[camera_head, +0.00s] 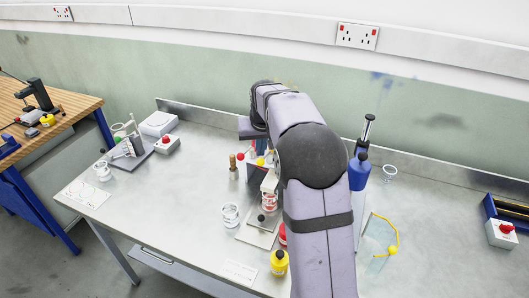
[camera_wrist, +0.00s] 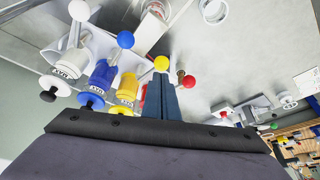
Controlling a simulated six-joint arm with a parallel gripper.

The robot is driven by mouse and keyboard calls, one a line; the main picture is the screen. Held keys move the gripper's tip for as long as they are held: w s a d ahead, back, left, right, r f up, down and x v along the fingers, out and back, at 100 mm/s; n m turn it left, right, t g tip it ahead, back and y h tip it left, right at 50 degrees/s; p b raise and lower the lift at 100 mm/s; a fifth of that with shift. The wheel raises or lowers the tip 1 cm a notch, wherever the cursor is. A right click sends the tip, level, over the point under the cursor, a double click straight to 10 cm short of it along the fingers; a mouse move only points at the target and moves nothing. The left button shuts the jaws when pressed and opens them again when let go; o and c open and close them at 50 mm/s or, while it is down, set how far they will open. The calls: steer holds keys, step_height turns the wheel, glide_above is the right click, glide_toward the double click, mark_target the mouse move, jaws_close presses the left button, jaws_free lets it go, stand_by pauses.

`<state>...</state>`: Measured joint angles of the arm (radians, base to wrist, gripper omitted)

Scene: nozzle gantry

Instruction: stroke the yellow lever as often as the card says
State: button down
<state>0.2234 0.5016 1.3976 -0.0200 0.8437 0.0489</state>
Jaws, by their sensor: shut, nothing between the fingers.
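In the wrist view the yellow lever's ball (camera_wrist: 161,63) stands just past the tips of my gripper (camera_wrist: 161,78). My gripper's dark blue fingers are shut and empty; I cannot tell whether they touch the ball. A yellow body (camera_wrist: 126,90) with a label is just left of the fingers. Beside it are a blue ball (camera_wrist: 125,39) over a blue body, a white ball (camera_wrist: 78,10) over a white body, and a red ball (camera_wrist: 189,82) on the right. A card (camera_head: 240,270) lies at the front table edge; its print is too small to read. My arm hides much of the head view's middle.
A clear cup (camera_head: 230,214) and a yellow bottle (camera_head: 279,263) stand near my arm. A blue bottle (camera_head: 360,171) and a yellow-rimmed clear panel (camera_head: 378,238) are on the right. A printed sheet (camera_head: 87,193) lies left. The table's left-middle is mostly clear.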

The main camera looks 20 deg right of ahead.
mark_target(261, 161)
steer(key=shift+f, duration=0.15)
stand_by(0.4)
steer(key=shift+f+b, duration=1.85)
steer(key=shift+f, duration=0.8)
steer(key=shift+r, duration=0.15)
step_height(261, 161, up, 5)
steer(key=p, duration=0.4)
steer(key=shift+r+p, duration=0.15)
steer(key=shift+p, duration=0.2)
steer(key=shift+r, duration=0.1)
steer(key=shift+r+p, duration=2.15)
steer(key=shift+r, duration=0.25)
